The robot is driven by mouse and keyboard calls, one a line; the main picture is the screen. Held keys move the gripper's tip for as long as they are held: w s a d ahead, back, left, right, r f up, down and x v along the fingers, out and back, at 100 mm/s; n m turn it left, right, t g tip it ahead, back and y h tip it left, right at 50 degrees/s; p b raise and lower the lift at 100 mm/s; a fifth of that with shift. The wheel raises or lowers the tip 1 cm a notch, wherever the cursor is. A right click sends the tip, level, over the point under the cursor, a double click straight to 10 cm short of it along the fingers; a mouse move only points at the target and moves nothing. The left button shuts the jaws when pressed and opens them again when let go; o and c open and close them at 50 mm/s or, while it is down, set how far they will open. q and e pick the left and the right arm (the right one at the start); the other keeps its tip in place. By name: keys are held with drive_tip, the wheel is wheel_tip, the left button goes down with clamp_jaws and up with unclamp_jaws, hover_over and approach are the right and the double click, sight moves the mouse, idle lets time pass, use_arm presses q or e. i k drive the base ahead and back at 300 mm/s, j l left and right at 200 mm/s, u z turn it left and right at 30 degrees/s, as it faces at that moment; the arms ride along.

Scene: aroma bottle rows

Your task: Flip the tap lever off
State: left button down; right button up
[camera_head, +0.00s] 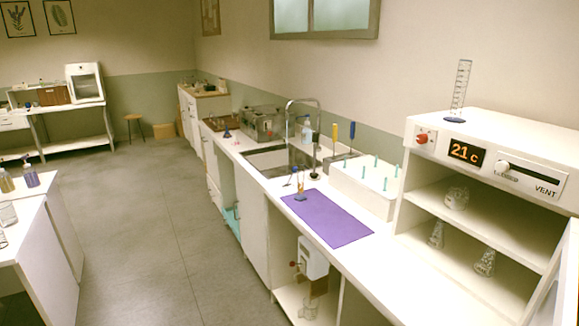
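A tall, thin grey tap (303,100) with a squared arch stands at the sink on the white counter along the right wall. The sink basin (268,160) lies below it. The tap lever is too small to make out, and I cannot tell its position or whether water runs. Neither of my grippers is in view.
A purple mat (328,218) lies on the counter in front of the sink. A white box with teal pegs (364,186) stands right of it, before a white cabinet (490,134) with glassware. A white table (40,240) stands at left. The grey floor (160,220) between is clear.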

sight(294, 169)
drive_tip(key=i+j, duration=0.55)
drive_tip(key=i, duration=0.15)
drive_tip(key=i+j, duration=0.5)
drive_tip(key=i, duration=0.15)
drive_tip(key=i+j, duration=0.55)
drive_tip(key=i, duration=0.15)
drive_tip(key=i+j, duration=0.55)
drive_tip(key=i+z, duration=0.1)
drive_tip(key=z, duration=1.25)
